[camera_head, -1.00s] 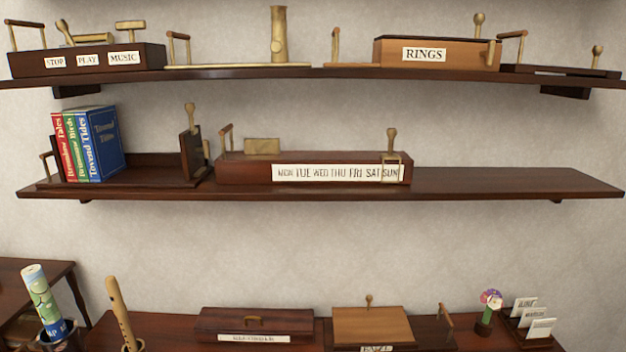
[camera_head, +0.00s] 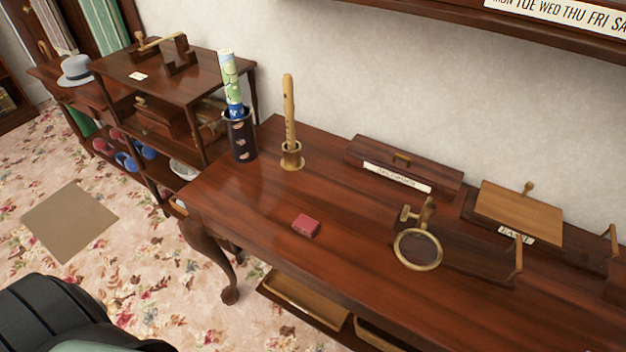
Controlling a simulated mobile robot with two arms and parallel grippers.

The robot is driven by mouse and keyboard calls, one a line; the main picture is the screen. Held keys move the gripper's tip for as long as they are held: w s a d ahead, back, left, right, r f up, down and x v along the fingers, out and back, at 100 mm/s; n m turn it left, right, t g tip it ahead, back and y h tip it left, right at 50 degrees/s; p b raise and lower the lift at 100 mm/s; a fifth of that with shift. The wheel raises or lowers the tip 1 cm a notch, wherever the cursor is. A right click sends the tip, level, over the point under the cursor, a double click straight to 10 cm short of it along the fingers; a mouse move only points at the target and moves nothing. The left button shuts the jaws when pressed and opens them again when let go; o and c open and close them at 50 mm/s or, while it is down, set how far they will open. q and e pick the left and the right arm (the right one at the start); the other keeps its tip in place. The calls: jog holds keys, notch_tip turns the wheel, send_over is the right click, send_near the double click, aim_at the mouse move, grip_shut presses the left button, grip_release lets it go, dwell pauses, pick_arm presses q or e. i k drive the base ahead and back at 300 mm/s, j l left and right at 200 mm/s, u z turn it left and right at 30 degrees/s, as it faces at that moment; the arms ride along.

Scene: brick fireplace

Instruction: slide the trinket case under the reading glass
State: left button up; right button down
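A small red box, which looks like the trinket case (camera_head: 306,226), lies on the dark wooden table (camera_head: 260,240) near its front edge. The reading glass (camera_head: 418,249), a round brass-rimmed lens on a brass stand, stands to its right. The lens seems to be held above the tabletop, though its height is hard to judge. The red box is apart from it, with bare wood between them. Neither of my grippers shows; only a dark part of my own body shows at the lower left.
Behind stand a wooden flute (camera_head: 289,110) in a brass holder and a labelled dark box (camera_head: 402,165). A tan-lidded box (camera_head: 518,212) and upright brass handles are at the right. A dark canister (camera_head: 240,137) with a rolled map stands at the table's left end.

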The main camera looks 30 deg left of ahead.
aim_at(308, 227)
jog(key=u, duration=0.8)
jog(key=l+z, duration=0.1)
jog(key=z, duration=0.9)
jog(key=k+j+u, duration=0.1)
jog(key=u, duration=0.9)
